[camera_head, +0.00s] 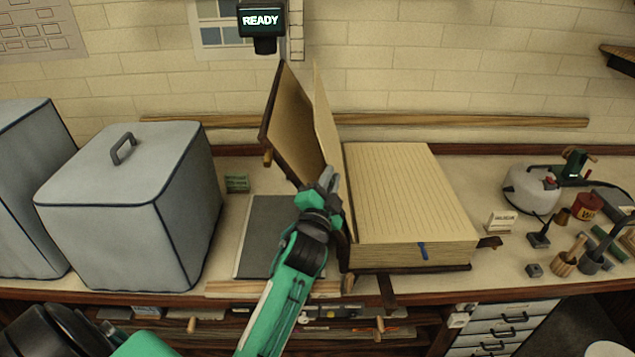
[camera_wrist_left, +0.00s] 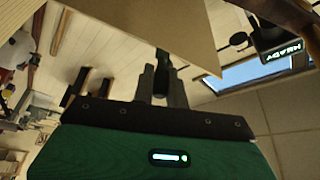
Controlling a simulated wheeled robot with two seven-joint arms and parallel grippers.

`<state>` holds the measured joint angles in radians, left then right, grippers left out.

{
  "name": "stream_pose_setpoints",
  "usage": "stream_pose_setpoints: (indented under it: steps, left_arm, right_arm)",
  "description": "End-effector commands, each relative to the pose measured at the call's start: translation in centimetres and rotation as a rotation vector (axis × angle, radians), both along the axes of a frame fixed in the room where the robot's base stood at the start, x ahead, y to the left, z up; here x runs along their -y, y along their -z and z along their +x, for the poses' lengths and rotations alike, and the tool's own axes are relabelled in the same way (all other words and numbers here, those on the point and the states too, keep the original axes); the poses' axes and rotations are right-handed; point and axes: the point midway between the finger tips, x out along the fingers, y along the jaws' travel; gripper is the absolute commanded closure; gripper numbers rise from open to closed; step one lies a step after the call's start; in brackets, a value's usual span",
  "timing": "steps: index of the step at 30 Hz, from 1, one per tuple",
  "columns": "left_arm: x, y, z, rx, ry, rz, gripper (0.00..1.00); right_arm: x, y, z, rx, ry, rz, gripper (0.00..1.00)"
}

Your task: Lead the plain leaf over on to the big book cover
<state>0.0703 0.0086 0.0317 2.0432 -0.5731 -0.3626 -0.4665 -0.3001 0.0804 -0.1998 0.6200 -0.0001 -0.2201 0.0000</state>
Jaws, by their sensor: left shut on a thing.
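A big book (camera_head: 412,254) lies open on the bench, its lined page block on the right. Its dark-edged big cover (camera_head: 290,125) stands raised on the left, tilted to the left. The plain leaf (camera_head: 325,125) stands nearly upright between the cover and the page block, apart from the cover at the top. My left gripper (camera_head: 331,181) is shut on the leaf's near edge, and partly hides the leaf and the lower cover. In the left wrist view the leaf (camera_wrist_left: 120,30) is a tan sheet at the gripper fingers (camera_wrist_left: 162,75). My right gripper is not in view.
A dark grey flat board (camera_head: 262,235) lies left of the book, below the raised cover. A large grey covered box (camera_head: 130,210) stands farther left. A small white box (camera_head: 501,222), a white pot (camera_head: 530,188) and small tools stand at the right.

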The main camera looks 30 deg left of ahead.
Motion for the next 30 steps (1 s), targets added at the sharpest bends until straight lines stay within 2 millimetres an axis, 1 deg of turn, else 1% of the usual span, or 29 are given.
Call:
stream_pose_setpoints:
  steps: [3, 7, 19, 20, 21, 23, 30]
  left_arm:
    - [1.0, -0.1, 0.6, -0.003, 0.001, -0.002, 1.0]
    - [1.7, -0.3, 1.0, -0.004, 0.002, -0.002, 1.0]
    - [1.9, -0.3, 1.1, -0.006, 0.002, -0.002, 1.0]
    - [1.9, -0.3, 1.1, -0.006, 0.002, -0.002, 0.84]
    - [1.9, -0.3, 1.1, -0.006, 0.002, -0.001, 0.76]
    - [1.9, -0.3, 1.1, -0.005, 0.002, -0.001, 0.64]
    - [1.8, -0.4, 1.1, -0.003, 0.001, 0.0, 0.64]
  right_arm:
    - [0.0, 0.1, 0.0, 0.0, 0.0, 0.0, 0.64]
    - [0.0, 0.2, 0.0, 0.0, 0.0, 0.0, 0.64]
    - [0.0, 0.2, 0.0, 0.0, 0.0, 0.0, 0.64]
    - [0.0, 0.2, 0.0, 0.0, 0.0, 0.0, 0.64]
    - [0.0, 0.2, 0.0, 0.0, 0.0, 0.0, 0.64]
    - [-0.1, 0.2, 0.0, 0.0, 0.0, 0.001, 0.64]
    - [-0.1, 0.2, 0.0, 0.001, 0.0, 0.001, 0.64]
